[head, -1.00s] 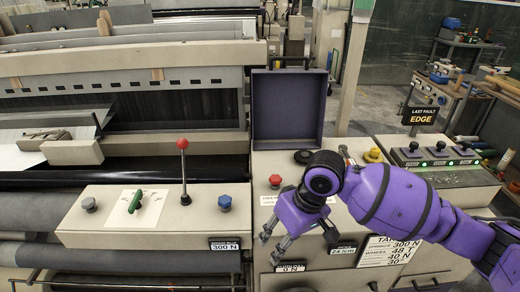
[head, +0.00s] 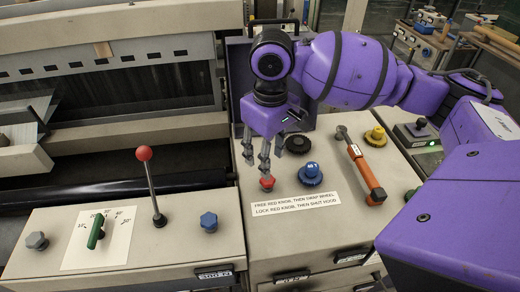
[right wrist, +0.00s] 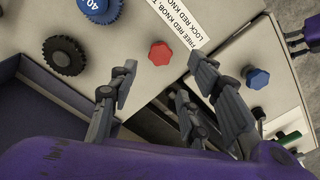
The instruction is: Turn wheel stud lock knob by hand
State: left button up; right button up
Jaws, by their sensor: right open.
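The red lobed knob (head: 267,183) stands on the light panel, beside the printed label about freeing and locking it. My right gripper (head: 262,160) is above this knob, pointing down, with its fingertips close to it. In the right wrist view the fingers (right wrist: 160,66) are spread, and the red knob (right wrist: 161,53) shows in line with the gap between their tips. Nothing is held; whether a fingertip touches the knob I cannot tell. A purple part with dark fingers at the wrist view's top right edge looks like my left gripper (right wrist: 296,40), cut off.
Near the knob are a blue wheel (head: 311,174), a black toothed wheel (head: 298,144), a yellow knob (head: 376,137) and an orange-handled tool (head: 366,172). The open hood (head: 238,60) stands behind. A red-topped lever (head: 150,185) and blue knob (head: 209,222) are to the left.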

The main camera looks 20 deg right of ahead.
aim_at(267, 183)
jog(key=shift+s+f, duration=0.25)
jog(key=shift+f, duration=0.8)
notch_tip(267, 183, down, 5)
jog(key=shift+w+f, duration=0.1)
jog(key=shift+w, duration=0.05)
pick_arm(q)
jog(key=shift+w+r, duration=0.3)
jog(key=shift+w, duration=0.1)
pick_arm(e)
jog(key=shift+w, duration=0.1)
pick_arm(q)
jog(key=shift+s, duration=0.1)
pick_arm(e)
jog(key=c, duration=1)
pick_arm(q)
jog(key=shift+d+f, duration=0.1)
pick_arm(e)
jog(key=shift+c, duration=0.2)
